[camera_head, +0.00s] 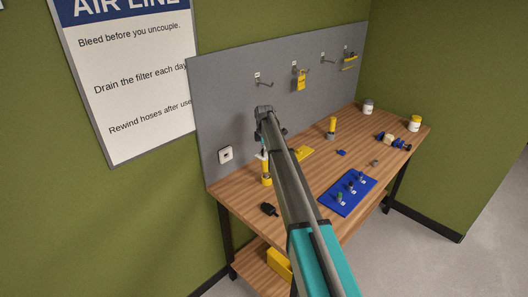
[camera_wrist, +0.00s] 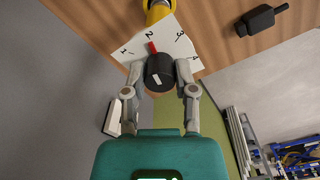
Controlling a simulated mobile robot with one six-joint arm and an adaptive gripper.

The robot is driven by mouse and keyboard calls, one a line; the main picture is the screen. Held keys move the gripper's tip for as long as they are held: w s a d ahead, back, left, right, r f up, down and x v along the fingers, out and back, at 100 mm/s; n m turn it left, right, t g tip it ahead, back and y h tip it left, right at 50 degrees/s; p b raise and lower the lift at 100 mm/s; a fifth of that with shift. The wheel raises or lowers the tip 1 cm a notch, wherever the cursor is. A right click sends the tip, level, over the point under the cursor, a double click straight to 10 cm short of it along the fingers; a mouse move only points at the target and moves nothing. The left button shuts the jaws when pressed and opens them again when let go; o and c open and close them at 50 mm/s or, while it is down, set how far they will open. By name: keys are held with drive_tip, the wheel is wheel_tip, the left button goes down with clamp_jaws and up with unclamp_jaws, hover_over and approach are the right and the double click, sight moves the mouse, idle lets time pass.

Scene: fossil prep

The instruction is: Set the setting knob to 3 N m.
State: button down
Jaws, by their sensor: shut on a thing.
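The setting knob (camera_wrist: 158,74) is a black round knob with a white mark on its face, in the upper middle of the wrist view. Behind it is a white dial plate (camera_wrist: 186,50) numbered 1 to 4. A red pointer (camera_wrist: 153,47) at the knob points at the 2. My gripper (camera_wrist: 160,77) has one finger on each side of the knob and is shut on it. The dial sits on a yellow tool body (camera_wrist: 155,8). In the head view the yellow tool (camera_head: 267,178) stands upright at the bench's left end; my arm hides most of the gripper there.
A black part (camera_head: 269,209) lies on the wooden bench (camera_head: 240,200) near the tool; it also shows in the wrist view (camera_wrist: 258,20). A grey pegboard (camera_head: 225,100) stands close behind. A blue tray (camera_head: 335,204) with small parts lies to the right.

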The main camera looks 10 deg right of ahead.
drive_tip(key=shift+d, duration=0.7)
drive_tip(key=shift+m, duration=1.8)
drive_tip(key=shift+c, duration=2)
unclamp_jaws()
